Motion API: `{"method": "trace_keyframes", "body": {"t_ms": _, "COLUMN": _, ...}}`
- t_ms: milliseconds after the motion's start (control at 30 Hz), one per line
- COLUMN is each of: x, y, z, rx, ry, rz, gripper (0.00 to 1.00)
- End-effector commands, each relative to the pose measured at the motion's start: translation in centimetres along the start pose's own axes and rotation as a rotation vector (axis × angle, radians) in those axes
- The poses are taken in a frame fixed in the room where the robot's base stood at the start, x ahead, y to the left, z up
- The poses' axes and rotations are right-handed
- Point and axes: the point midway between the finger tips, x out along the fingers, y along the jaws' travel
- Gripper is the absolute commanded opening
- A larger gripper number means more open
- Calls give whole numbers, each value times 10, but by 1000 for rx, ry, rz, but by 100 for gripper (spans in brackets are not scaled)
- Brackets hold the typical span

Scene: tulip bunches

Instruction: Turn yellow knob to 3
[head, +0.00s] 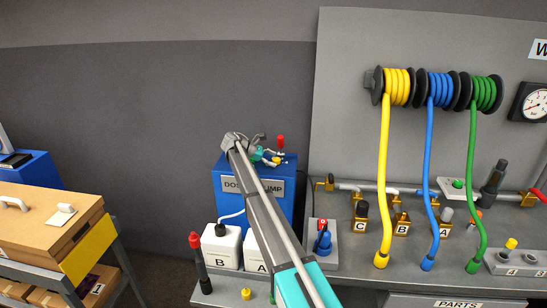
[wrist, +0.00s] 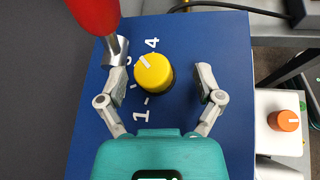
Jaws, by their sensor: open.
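The yellow knob (wrist: 155,74) sits on the blue top of the dosing pump box (wrist: 88,135). Its white line points up and left, toward the gap between 3 and 4. The 1 and 4 are readable; the 3 is partly covered and the 2 is mostly hidden. My gripper (wrist: 162,70) is open, with one finger on each side of the knob and visible gaps between. In the head view my gripper (head: 268,156) is over the blue box (head: 231,206), and the knob is small there.
A red handle (wrist: 92,14) on a silver stem stands close beside my left finger. An orange knob (wrist: 284,121) sits on a white block at the right. White containers (head: 222,247) stand in front of the box. Hoses and valves fill the bench further right.

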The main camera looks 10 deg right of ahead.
Motion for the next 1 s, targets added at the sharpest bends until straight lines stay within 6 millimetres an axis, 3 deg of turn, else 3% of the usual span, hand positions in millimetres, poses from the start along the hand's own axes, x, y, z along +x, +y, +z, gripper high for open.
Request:
{"method": "trace_keyframes", "body": {"t_ms": 133, "x": -4, "y": -12, "z": 10, "rx": 98, "ry": 55, "rz": 29, "gripper": 85}}
{"method": "trace_keyframes", "body": {"t_ms": 467, "x": 22, "y": -102, "z": 46, "rx": 309, "ry": 251, "rz": -75, "gripper": 85}}
{"method": "trace_keyframes", "body": {"t_ms": 733, "x": 34, "y": -212, "z": 90, "rx": 586, "ry": 468, "rz": -266, "gripper": 85}}
{"method": "trace_keyframes", "body": {"t_ms": 1000, "x": 24, "y": -325, "z": 134, "rx": 878, "ry": 654, "rz": -538, "gripper": 85}}
